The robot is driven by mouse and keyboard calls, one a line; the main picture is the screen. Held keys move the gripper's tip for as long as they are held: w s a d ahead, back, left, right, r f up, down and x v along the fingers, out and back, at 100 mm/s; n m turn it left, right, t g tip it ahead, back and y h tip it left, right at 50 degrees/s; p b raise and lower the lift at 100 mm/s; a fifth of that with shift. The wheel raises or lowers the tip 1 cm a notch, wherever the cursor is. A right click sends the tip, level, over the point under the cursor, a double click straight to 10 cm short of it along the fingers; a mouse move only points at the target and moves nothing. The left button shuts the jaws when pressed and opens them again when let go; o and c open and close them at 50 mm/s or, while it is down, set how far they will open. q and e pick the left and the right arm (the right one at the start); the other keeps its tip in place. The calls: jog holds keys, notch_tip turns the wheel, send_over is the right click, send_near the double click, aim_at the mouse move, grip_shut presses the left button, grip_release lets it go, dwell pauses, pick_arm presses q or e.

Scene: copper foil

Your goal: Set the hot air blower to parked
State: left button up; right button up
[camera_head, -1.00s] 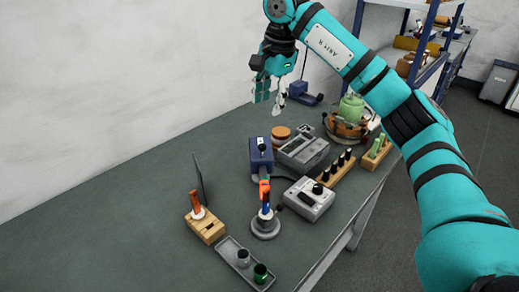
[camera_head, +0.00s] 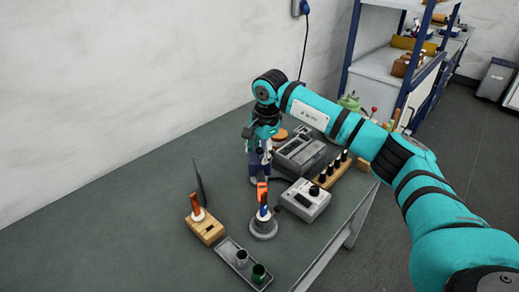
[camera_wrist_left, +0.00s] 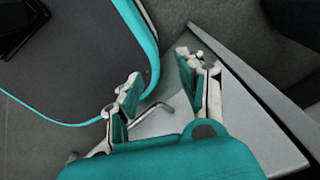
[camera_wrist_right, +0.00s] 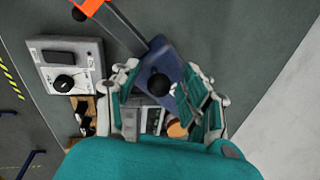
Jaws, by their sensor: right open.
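The hot air blower has a blue body (camera_head: 254,172) with a black ball knob (camera_wrist_right: 159,84) on top; its blue body (camera_wrist_right: 180,68) also shows in the right wrist view. A thin bar leads from it to an orange part (camera_head: 262,191), which ends over a round grey base (camera_head: 263,228) in the head view. My right gripper (camera_head: 259,150) points down over the blue body and hides its top. In the right wrist view the open fingers (camera_wrist_right: 165,86) stand either side of the knob; I cannot tell whether they touch. My left gripper (camera_wrist_left: 160,82) is open and empty, away from the blower.
A grey control box with a dial (camera_head: 306,200) stands right of the blower. Behind it are a grey instrument (camera_head: 299,153) and a rack of black-handled tools (camera_head: 331,172). A wooden block (camera_head: 205,228) and grey tray with cups (camera_head: 229,252) stand in front.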

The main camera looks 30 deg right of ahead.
jog(key=shift+c, duration=0.2)
grip_shut()
